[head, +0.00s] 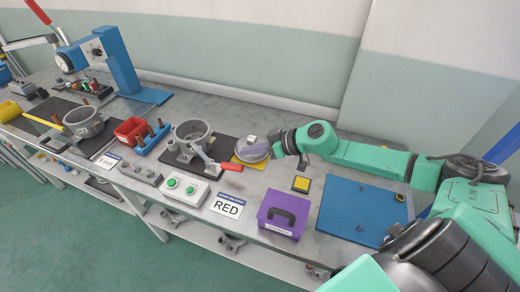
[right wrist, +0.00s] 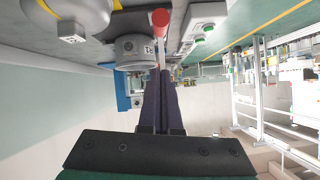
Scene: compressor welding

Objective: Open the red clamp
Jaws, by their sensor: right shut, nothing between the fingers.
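The red clamp (head: 207,162) stands at the front right of a grey cylindrical housing (head: 193,133) on a dark plate. Its red-tipped handle (head: 231,167) reaches out low to the right. In the right wrist view the red grip (right wrist: 161,19) shows beyond my fingertips, beside the grey housing (right wrist: 134,50). My right gripper (head: 250,154) comes in from the right, pointing left, a short way right of the handle and apart from it. Its dark fingers (right wrist: 161,75) lie together in the wrist view, shut and empty. My left gripper is out of view.
A grey disc on a yellow plate (head: 236,159) lies just behind my right fingers. A blue plate (head: 355,212) lies on the right.

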